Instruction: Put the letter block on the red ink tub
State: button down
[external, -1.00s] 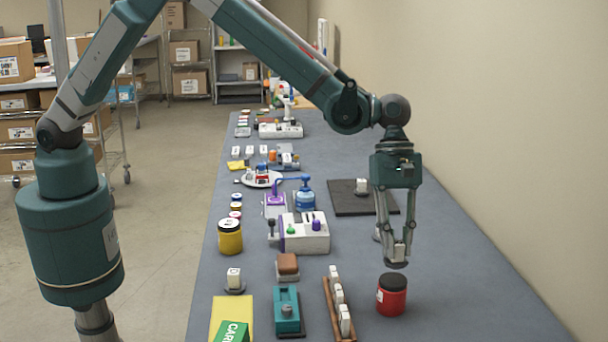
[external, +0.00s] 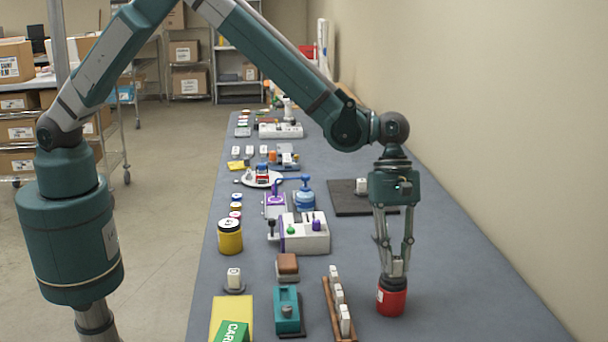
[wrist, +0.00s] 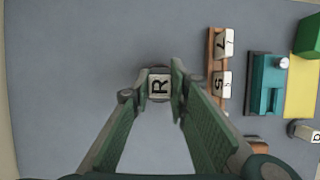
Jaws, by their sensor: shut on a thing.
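A white letter block with a black R (wrist: 159,86) is between the fingertips of my gripper (wrist: 158,88) in the wrist view. In the external view the gripper (external: 397,268) points straight down, shut on this block, right above the red ink tub (external: 392,303). The tub is a red jar with a dark top and a pale label, upright on the table. The block's dark lower part seems to meet the tub's top; I cannot tell if it rests there. In the wrist view the block and fingers hide nearly all of the tub.
A teal device (external: 287,311), a brown-topped block (external: 288,265) and a yellow sheet (external: 218,312) lie further left. The table right of the tub is clear up to the wall.

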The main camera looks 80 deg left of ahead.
jog(key=shift+f, duration=0.15)
jog(key=c, duration=2.2)
grip_release()
jog(key=v, duration=1.2)
jog(key=shift+b, duration=0.3)
jog(key=shift+a+r, duration=0.1)
jog(key=shift+r, duration=0.2)
